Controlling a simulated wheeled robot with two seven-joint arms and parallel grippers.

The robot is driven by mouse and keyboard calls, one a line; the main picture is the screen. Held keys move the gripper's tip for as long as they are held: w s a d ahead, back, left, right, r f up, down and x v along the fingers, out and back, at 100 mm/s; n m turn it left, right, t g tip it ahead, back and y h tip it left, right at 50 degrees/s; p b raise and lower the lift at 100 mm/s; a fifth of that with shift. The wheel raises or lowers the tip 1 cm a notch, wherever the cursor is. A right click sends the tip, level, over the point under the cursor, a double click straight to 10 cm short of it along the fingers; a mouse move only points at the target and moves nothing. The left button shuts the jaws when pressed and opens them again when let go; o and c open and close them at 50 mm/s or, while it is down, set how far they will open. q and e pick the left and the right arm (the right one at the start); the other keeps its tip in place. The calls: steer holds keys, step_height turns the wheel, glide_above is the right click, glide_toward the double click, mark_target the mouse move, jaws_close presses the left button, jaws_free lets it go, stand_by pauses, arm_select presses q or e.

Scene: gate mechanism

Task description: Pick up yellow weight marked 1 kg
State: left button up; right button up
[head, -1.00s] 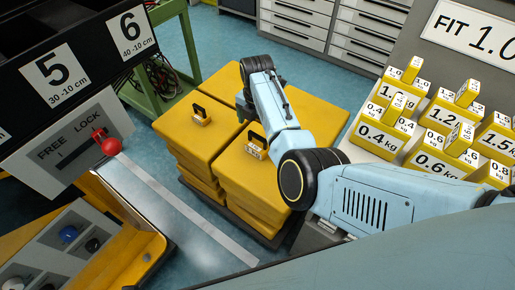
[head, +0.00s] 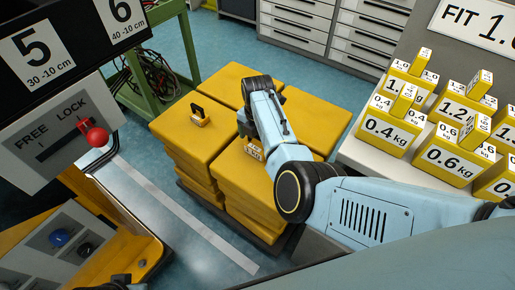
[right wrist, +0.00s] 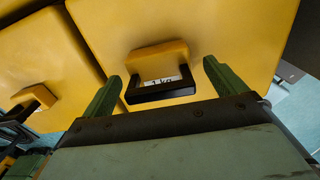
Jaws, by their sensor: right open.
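The yellow weight marked 1 kg (right wrist: 158,58) has a black handle and a white label, part of it hidden by the handle. It sits on a large yellow stacked block. In the head view the weight (head: 254,149) shows only partly beside my right forearm. My right gripper (right wrist: 162,72) is open, with one green finger on each side of the weight's handle and visible gaps between. In the head view this gripper (head: 246,126) is mostly hidden behind its own arm. My left gripper cannot be made out.
A second small yellow weight with a black handle (head: 200,115) stands on the neighbouring stack. Several marked yellow weights, such as the 0.4 kg one (head: 388,129), crowd a bench at the right. A FREE/LOCK lever (head: 96,136) with a red knob is at the left.

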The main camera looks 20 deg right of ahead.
steer(key=shift+c, duration=0.2)
steer(key=c, duration=1.7)
steer(key=shift+w+r, duration=0.1)
steer(key=shift+w, duration=0.05)
steer(key=shift+c, duration=0.6)
steer(key=shift+r, duration=0.1)
